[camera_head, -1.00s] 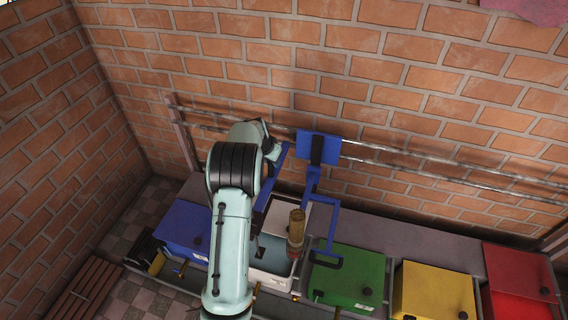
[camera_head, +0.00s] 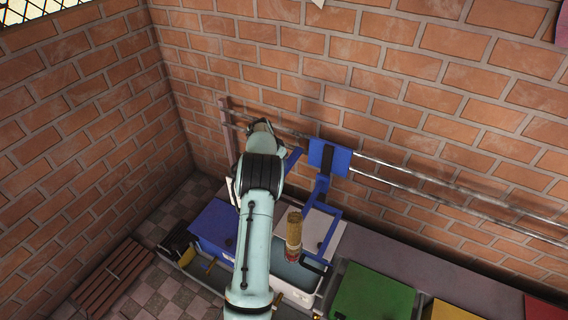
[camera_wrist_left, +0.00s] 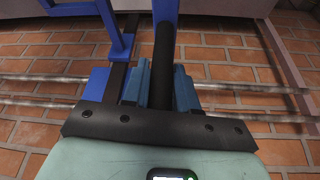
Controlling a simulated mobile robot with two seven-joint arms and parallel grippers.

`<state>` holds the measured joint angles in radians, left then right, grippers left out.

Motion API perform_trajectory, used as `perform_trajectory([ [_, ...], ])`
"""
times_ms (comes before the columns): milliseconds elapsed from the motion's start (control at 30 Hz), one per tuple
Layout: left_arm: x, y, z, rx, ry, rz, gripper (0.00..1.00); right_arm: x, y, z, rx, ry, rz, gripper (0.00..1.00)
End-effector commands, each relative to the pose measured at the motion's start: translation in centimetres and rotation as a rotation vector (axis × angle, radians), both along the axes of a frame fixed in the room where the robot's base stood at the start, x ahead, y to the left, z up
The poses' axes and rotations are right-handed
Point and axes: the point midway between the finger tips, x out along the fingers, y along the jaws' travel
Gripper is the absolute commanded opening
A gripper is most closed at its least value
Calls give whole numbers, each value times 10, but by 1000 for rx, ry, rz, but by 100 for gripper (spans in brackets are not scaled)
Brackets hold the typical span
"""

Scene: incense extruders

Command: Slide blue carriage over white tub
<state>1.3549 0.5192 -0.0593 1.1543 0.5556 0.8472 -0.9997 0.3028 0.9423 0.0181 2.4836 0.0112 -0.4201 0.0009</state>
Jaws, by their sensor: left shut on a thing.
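The blue carriage (camera_head: 328,157) hangs on the two wall rails, its blue frame reaching forward and down. A brass cylinder with a reddish lower end (camera_head: 294,228) hangs at the carriage. In the head view it appears over the opening of the white tub (camera_head: 308,303), which has a grey-blue inside. My arm hides the tub's left part. In the left wrist view my left gripper (camera_wrist_left: 160,82) is shut around a dark bar (camera_wrist_left: 162,45) beside the blue frame. In the head view my arm hides the fingers. My right gripper is not in view.
A blue box (camera_head: 213,222) stands left of the tub. A green box (camera_head: 372,292), a yellow box (camera_head: 455,310) and a red box (camera_head: 543,308) stand to the right. Metal rails (camera_head: 440,181) run along the brick wall. A wooden slatted thing (camera_head: 110,275) lies on the floor at left.

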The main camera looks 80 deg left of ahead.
Motion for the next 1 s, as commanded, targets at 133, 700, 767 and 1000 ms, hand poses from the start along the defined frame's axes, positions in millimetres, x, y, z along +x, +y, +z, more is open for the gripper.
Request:
perform_trajectory([
  [133,-1,1,0,0,-2,-2,0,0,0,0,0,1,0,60],
  [700,-1,1,0,-1,-1,-2,48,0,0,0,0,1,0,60],
  [767,-1,1,0,-1,-1,-2,48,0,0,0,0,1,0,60],
  [1000,-7,-3,19,2,-1,-1,48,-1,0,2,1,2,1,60],
])
